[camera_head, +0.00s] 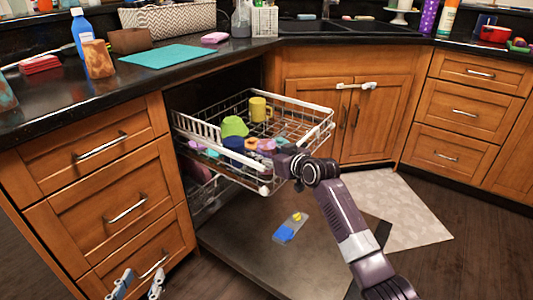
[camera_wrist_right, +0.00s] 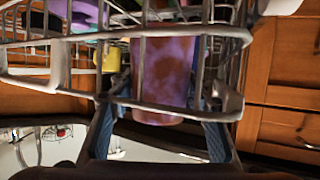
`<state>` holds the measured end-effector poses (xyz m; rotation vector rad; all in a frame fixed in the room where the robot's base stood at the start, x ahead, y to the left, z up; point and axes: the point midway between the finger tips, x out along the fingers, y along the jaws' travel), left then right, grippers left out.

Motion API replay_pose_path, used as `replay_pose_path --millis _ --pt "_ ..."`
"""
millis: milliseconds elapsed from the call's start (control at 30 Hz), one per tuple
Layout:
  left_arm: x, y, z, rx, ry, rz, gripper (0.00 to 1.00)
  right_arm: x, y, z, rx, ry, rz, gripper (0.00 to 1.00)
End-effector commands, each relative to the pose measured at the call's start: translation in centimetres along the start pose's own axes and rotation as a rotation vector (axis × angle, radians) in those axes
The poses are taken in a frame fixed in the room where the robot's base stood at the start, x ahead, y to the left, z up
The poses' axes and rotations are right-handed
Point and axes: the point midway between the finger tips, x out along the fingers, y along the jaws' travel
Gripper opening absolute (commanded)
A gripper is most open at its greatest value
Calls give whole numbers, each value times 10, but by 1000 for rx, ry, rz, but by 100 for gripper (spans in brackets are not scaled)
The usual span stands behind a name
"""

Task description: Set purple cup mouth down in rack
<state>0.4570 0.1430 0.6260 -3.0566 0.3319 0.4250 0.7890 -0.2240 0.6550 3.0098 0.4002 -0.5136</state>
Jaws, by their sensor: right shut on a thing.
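The purple cup (camera_wrist_right: 170,65) has a mottled purple and reddish surface and shows in the right wrist view behind the white wires of the rack (camera_wrist_right: 68,62). My right gripper (camera_wrist_right: 163,125) has one finger on each side of the cup's near end and is shut on it. In the head view the right gripper (camera_head: 282,162) is at the front right of the pulled-out rack (camera_head: 320,128); I cannot clearly pick out the cup there. Which way its mouth faces is hard to tell. My left gripper (camera_head: 140,284) is open and empty, low by the drawers.
The rack holds a yellow mug (camera_head: 259,108), a green bowl (camera_head: 234,126), a dark blue item (camera_head: 233,146) and several small coloured pieces. The dishwasher door (camera_head: 245,240) lies open below, with a blue packet (camera_head: 289,229) on it. Its rear right area looks clearer.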

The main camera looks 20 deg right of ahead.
Motion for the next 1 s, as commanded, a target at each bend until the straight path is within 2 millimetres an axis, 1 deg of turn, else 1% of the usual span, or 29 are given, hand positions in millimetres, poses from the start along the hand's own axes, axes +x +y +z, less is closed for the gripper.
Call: replay_pose_path --millis 33,433,467,633,867,1000 --pt "1 0 2 0 2 0 40 5 -5 35 16 -63 -11 21" --pt "1 0 2 0 1 0 40 5 -5 35 17 -63 -11 21" --pt "1 0 2 0 1 0 40 5 -5 35 17 -63 -11 47" --pt "1 0 2 0 1 0 40 5 -5 35 17 -63 -11 65" --pt "0 0 1 0 1 0 40 4 -3 34 15 -63 -8 65" --pt "-2 0 -6 0 1 0 40 0 -2 22 15 -62 -6 65"
